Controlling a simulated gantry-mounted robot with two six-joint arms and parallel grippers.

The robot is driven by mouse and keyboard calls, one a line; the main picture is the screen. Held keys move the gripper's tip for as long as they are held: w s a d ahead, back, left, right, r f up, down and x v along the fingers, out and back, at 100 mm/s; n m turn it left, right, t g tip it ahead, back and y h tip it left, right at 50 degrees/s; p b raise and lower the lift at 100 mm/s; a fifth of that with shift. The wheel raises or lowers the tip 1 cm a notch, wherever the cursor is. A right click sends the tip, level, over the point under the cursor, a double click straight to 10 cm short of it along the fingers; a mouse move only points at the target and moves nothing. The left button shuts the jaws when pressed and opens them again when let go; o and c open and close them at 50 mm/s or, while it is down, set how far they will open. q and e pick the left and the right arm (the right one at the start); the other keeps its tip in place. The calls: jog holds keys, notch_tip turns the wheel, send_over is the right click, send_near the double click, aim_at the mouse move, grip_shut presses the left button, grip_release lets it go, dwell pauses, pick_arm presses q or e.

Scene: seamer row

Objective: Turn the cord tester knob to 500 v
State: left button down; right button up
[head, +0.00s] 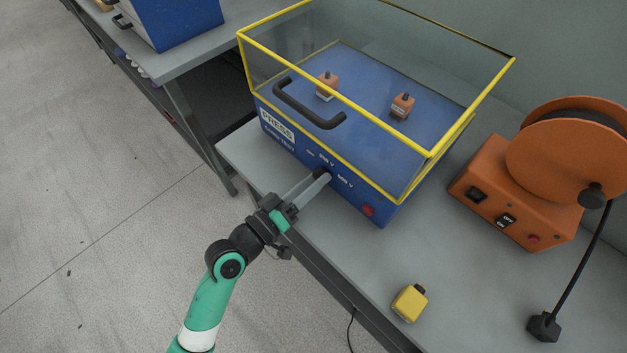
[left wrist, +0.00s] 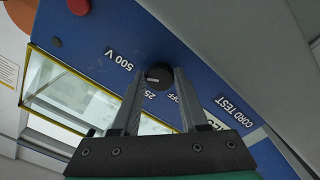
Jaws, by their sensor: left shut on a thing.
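The cord tester (head: 290,145) is a blue box with a yellow-edged clear cover on the bench. Its black knob (left wrist: 158,76) is on the front panel, near the "500 V" label (left wrist: 118,60) and partly covered labels. My left gripper (head: 323,177) reaches the panel from the front, with its fingers on either side of the knob; it also shows in the left wrist view (left wrist: 159,80). It is shut on the knob. The head view mostly hides the knob behind the fingers. I cannot tell for certain where the knob points. My right gripper is not in view.
A red button (head: 368,211) is on the panel to the right of the knob. An orange cord reel (head: 500,185) stands at the right, with a black plug (head: 543,326). A small yellow block (head: 409,302) lies near the bench's front edge. Two orange pieces sit under the cover.

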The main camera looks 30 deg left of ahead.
pick_arm(q)
jog(key=shift+c, duration=2.2)
grip_release()
jog(key=v, duration=1.1)
jog(key=shift+s+p, duration=0.3)
jog(key=shift+p, duration=0.1)
jog(key=shift+a, duration=0.1)
